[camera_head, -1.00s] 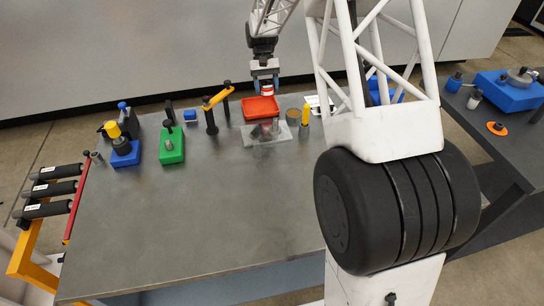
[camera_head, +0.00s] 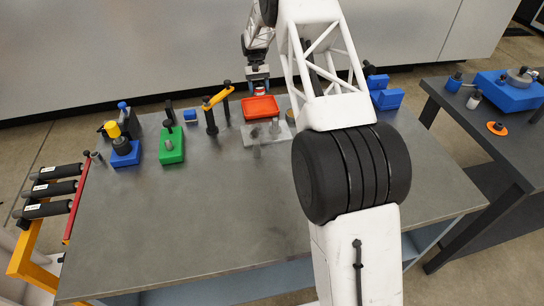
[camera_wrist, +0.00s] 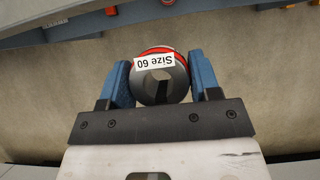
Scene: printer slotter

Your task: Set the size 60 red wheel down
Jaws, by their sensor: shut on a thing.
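My gripper (camera_head: 259,85) is shut on the size 60 red wheel (camera_wrist: 160,76). In the wrist view the wheel is grey with a red band and a white "Size 60" label, and it sits between the two blue fingers (camera_wrist: 160,82). In the head view only a small red and white part of the wheel (camera_head: 260,91) shows under the fingers. It is just behind and above the red tray (camera_head: 247,112) at the table's back edge. I cannot tell whether the wheel touches the tray.
A clear plate (camera_head: 248,138) with grey parts lies in front of the tray. A yellow-handled bar (camera_head: 217,96) stands left of it, then a green block (camera_head: 172,146) and a blue block (camera_head: 126,154). The table's front half (camera_head: 190,230) is clear. A second table (camera_head: 455,125) stands right.

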